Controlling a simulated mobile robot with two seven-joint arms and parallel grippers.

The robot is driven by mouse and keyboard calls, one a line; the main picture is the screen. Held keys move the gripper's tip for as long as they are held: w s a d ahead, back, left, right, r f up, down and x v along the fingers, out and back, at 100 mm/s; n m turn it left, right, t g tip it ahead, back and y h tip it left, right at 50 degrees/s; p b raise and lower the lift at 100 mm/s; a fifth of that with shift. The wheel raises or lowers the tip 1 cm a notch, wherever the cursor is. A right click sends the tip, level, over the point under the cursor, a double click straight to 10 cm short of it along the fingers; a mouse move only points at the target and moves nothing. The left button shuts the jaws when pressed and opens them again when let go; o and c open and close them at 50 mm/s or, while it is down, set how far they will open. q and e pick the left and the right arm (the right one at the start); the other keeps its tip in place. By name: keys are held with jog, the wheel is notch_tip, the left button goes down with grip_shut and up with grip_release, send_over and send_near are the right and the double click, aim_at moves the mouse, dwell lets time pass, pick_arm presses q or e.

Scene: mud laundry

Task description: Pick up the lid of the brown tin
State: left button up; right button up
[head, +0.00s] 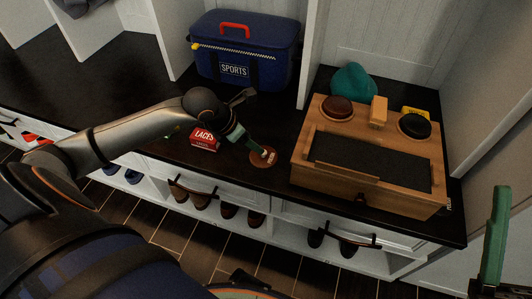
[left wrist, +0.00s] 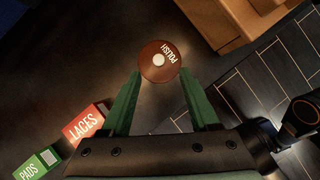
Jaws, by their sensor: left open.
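The brown tin (head: 263,157) sits on the dark bench top, left of the wooden box. In the left wrist view its round brown lid (left wrist: 159,48) reads POLISH and has a pale knob or spot at its centre. My left gripper (left wrist: 160,72) is open, its green fingers pointing at the tin, one tip close to each side of the lid.
A red LACES box (head: 204,138) stands left of the tin; a green PADS box (left wrist: 38,163) is beyond it. The wooden box (head: 322,170) stands close on the right, with round brown and black items on top. A blue SPORTS bag (head: 246,47) is behind. Shoes sit below.

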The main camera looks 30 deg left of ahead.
aim_at(260, 158)
pick_arm(q)
jog(key=x, duration=0.3)
jog(key=shift+b, duration=0.3)
jog(key=b+x, duration=0.2)
jog(key=x, duration=0.2)
jog(key=shift+a+f, duration=0.15)
jog(key=shift+f, duration=0.2)
jog(key=shift+w+f, duration=0.1)
jog(key=shift+f, duration=0.1)
pick_arm(e)
notch_tip(260, 158, down, 3)
jog(key=shift+w+a+f+m, duration=0.1)
jog(key=shift+a+m, duration=0.05)
jog(key=shift+m, duration=0.15)
pick_arm(q)
grip_shut()
